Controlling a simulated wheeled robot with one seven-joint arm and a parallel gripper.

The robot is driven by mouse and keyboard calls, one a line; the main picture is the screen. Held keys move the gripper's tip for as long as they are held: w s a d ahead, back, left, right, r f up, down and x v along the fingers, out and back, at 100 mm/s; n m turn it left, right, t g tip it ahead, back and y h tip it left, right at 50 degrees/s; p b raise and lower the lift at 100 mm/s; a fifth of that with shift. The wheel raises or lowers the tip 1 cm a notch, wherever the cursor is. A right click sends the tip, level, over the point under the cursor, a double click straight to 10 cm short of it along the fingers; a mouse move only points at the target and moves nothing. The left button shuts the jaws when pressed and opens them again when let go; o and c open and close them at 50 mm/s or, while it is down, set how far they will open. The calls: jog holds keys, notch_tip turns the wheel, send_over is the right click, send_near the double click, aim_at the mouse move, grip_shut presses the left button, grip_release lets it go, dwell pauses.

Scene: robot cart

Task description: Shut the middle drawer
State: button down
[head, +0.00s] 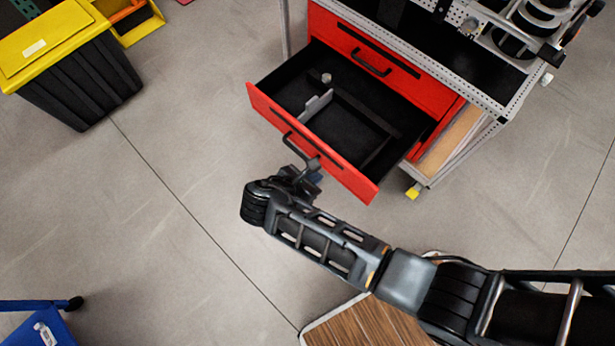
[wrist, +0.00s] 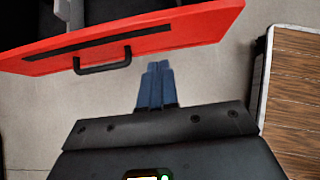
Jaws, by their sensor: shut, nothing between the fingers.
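The middle drawer (head: 281,120) of the red cabinet is pulled out and open, with a red front, a black handle (head: 300,148) and a black inside. Its red front (wrist: 160,40) crosses the top of the wrist view, with the handle (wrist: 103,66) left of centre. My gripper (head: 311,170) is in front of the drawer, near the right side of the handle. In the wrist view my gripper (wrist: 157,70) is shut with its blue fingers together and empty. The fingertips are just short of the drawer front; contact cannot be told.
A closed red drawer (head: 390,62) sits above the open one. The open drawer holds a grey divider and a small pale object. A black bin with a yellow lid (head: 50,42) stands at upper left. A blue object (head: 38,328) is at lower left. The floor left of the drawer is clear.

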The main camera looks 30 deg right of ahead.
aim_at(338, 163)
jog(key=d+f, duration=0.1)
jog(key=d, duration=0.1)
jog(key=w+d+f, duration=0.1)
jog(key=d+f+b, duration=0.1)
jog(key=d, duration=0.1)
jog(key=shift+w+d+f, duration=0.1)
jog(key=shift+w+d, duration=0.25)
jog(key=shift+w, duration=0.05)
jog(key=shift+w+d, duration=0.2)
jog(key=shift+d, duration=0.35)
jog(key=w+d, duration=0.2)
jog(key=d, duration=0.6)
jog(key=w+d, duration=0.3)
jog(key=d, duration=0.5)
jog(key=w+d, duration=0.3)
jog(key=d, duration=0.6)
jog(key=shift+p, duration=0.3)
